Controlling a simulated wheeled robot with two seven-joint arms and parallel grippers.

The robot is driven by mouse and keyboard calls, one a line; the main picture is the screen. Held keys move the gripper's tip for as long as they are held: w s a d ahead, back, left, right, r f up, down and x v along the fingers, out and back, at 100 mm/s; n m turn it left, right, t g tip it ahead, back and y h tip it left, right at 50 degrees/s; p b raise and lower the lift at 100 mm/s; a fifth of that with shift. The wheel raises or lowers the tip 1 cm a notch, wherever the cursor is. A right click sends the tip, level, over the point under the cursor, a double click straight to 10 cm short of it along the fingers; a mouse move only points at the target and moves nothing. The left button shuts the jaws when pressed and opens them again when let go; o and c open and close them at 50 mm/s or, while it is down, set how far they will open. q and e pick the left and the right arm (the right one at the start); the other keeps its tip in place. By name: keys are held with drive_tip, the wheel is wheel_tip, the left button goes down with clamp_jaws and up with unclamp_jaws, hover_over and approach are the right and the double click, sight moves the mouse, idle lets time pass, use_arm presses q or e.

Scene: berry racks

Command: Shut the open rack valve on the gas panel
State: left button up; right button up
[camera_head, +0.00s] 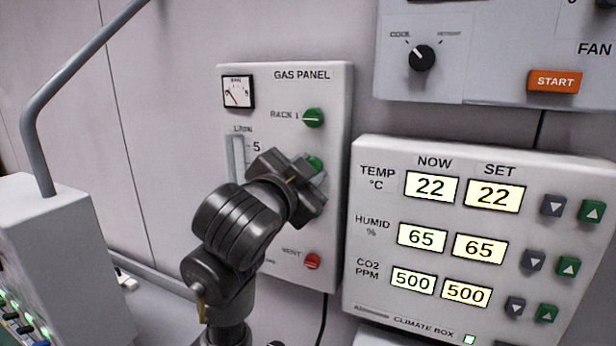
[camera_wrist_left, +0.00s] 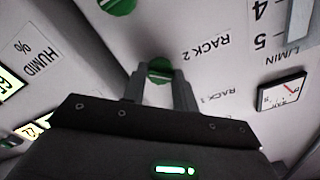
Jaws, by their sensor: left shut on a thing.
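The white gas panel (camera_head: 285,85) hangs on the wall in the middle of the head view. Its rack 1 valve (camera_head: 313,118) is a green round knob with a pale bar lying about level. Below it, the green rack 2 valve (camera_head: 316,162) is partly hidden by my left gripper (camera_head: 308,178). In the left wrist view, my left gripper (camera_wrist_left: 159,84) is shut on this rack 2 valve (camera_wrist_left: 159,68), beside the RACK 2 label. Another green knob (camera_wrist_left: 118,5) shows at the top edge there. The angle of the held valve's bar is unclear. My right gripper is not in view.
A red vent knob (camera_head: 312,261) sits low on the panel. A flow tube (camera_head: 237,155) and a small gauge (camera_head: 238,92) are at its left. The climate box (camera_head: 400,150) stands close on the right. A grey pipe (camera_head: 75,70) rises at the left.

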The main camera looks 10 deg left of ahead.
use_arm(q)
drive_tip(key=shift+f+n+b, duration=0.15)
drive_tip(key=shift+n+b, duration=0.75)
drive_tip(key=shift+n, duration=1)
drive_tip(key=shift+f+n+b, duration=0.1)
drive_tip(key=shift+n+b, duration=0.75)
drive_tip(key=shift+n, duration=1.05)
drive_tip(key=o, duration=1)
drive_tip(key=shift+r, duration=0.1)
drive_tip(key=shift+c, duration=0.2)
drive_tip(key=shift+r, duration=0.1)
